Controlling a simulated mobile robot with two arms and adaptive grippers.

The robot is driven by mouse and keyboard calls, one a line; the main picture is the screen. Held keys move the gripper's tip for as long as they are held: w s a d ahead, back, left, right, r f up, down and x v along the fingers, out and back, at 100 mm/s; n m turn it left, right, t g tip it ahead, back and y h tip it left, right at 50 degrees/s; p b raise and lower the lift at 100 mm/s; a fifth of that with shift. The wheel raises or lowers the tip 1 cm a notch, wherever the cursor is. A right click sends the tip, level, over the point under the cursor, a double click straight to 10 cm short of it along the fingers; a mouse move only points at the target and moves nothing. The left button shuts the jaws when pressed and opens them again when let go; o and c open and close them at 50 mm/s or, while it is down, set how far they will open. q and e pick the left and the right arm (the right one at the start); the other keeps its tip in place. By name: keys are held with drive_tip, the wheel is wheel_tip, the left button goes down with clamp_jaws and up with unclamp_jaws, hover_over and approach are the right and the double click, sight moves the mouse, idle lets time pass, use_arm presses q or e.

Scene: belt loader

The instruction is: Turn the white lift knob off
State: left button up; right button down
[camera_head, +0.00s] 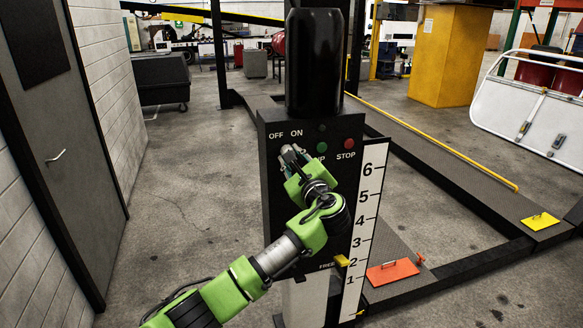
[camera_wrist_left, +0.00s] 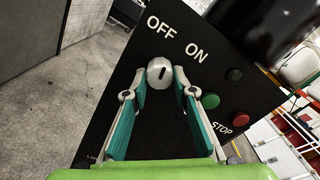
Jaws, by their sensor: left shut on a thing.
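The white lift knob (camera_wrist_left: 159,72) is round, with a short dark mark on its face, on the black control panel (camera_wrist_left: 112,75). It sits below the OFF and ON labels in the left wrist view. I cannot tell for sure which word the mark points to. My left gripper (camera_wrist_left: 160,82) has its fingers on both sides of the knob and is shut on it. In the head view my left gripper (camera_head: 292,152) reaches the panel below OFF and ON and mostly hides the knob. My right gripper is in neither view.
A green button (camera_head: 322,147) and red STOP button (camera_head: 349,143) sit right of the knob. A black cylinder (camera_head: 313,62) stands above the panel. A numbered scale (camera_head: 367,215) runs down its right side. A yellow lever (camera_head: 342,260) juts out below. Open floor lies left.

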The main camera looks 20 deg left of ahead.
use_arm(q)
drive_tip(key=shift+n+b, duration=1.3)
drive_tip(key=shift+n, duration=0.4)
drive_tip(key=shift+o, duration=0.2)
drive_tip(key=shift+r, duration=0.1)
drive_tip(key=o, duration=1.1)
drive_tip(key=v, duration=1.2)
